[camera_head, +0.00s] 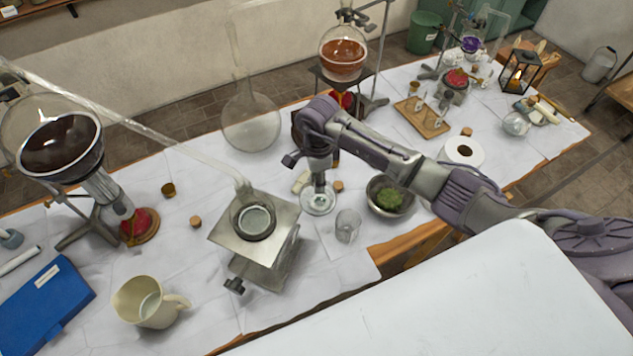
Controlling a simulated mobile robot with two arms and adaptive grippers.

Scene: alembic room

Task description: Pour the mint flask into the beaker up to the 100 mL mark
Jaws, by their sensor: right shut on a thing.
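My right gripper (319,178) reaches in from the right, pointing down over the middle of the table. It is shut on the neck of a small clear flask (318,203) with a pale, faintly greenish content. The flask looks upright, at or just above the table top; I cannot tell whether it touches. A small clear glass beaker (347,226) stands just right and in front of the flask, on a pale sheet. Its graduation marks are too small to read, and I see no clear liquid in it. My left gripper is not in view.
A metal lab jack (255,225) with a glass vessel stands left of the flask. A bowl of green herbs (384,196) is close right of the beaker. A large round flask (250,125) stands behind.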

